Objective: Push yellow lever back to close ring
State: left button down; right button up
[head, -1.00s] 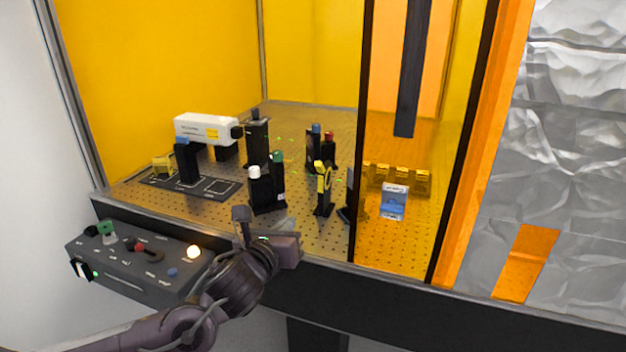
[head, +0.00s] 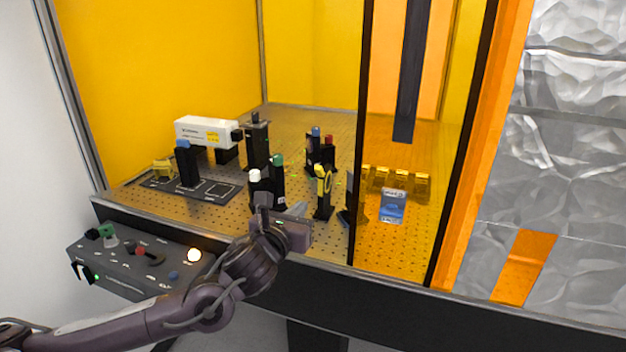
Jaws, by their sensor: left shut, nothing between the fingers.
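The yellow ring piece with its lever (head: 323,180) stands upright on a black post in the middle of the perforated bench, just left of the dark door frame. It is small, and I cannot tell the lever apart from the ring or whether the ring is open or closed. My left gripper (head: 297,210) is shut and empty over the bench's front edge. It is in front of and a little left of the yellow ring's post, and looks apart from it. My right gripper is not in view.
A white laser box (head: 207,132) is at the back left. A control box (head: 130,260) is at the front left. An orange panel (head: 400,240) covers the right side.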

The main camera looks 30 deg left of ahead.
pick_arm(q)
jog(key=p, duration=0.1)
send_near(319, 174)
jog(key=w+f, duration=0.3)
jog(key=shift+w+a+r+p, duration=0.65)
jog(key=shift+w+r+p, duration=0.25)
jog(key=shift+r+p, duration=0.1)
jog(key=shift+w+a+r, duration=0.1)
jog(key=shift+w+r, duration=0.05)
jog(key=shift+w, duration=0.3)
